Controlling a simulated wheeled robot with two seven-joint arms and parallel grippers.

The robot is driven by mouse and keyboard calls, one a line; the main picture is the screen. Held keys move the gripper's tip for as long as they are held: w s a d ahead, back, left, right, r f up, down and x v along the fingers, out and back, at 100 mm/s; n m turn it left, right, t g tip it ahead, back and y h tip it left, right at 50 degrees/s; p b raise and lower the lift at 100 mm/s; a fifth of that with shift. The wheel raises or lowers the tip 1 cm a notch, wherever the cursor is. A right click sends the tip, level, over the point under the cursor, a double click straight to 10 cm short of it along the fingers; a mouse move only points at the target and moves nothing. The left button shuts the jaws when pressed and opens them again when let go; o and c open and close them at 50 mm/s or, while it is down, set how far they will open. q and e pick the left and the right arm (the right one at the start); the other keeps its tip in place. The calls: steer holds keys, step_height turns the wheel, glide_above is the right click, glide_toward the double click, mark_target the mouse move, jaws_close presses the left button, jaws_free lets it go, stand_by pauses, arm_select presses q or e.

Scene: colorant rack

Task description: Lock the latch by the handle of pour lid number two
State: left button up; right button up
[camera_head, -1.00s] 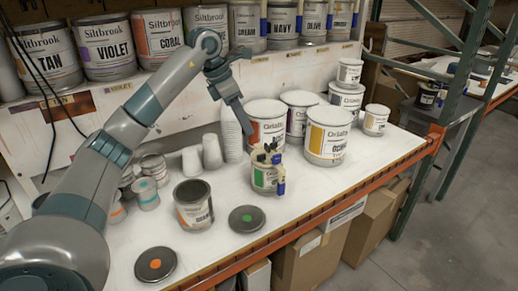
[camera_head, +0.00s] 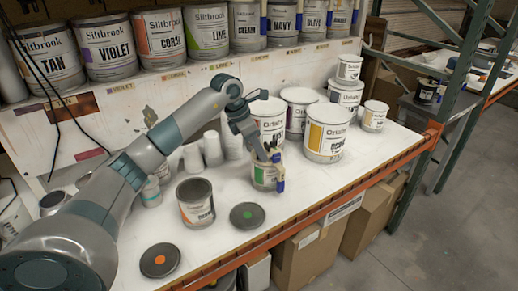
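A small can with a green label (camera_head: 262,175) stands on the white shelf in the middle, with blue clamp-like parts (camera_head: 280,185) on its right side. Its top, where a dark pour lid showed earlier, is now mostly hidden by my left gripper (camera_head: 266,157). The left gripper points down at the lid, at or just above it; I cannot tell whether it touches. Its fingers are too small and dark to tell open from shut. No number is readable on the lid. My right gripper is not in view.
An open can with an orange label (camera_head: 196,207) stands to the left. Two dark round lids, one with a green dot (camera_head: 247,216) and one with an orange dot (camera_head: 160,261), lie near the orange front edge. Large white cans (camera_head: 327,135) and cups (camera_head: 212,148) stand behind.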

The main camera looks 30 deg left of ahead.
arm_select(q)
jaws_close()
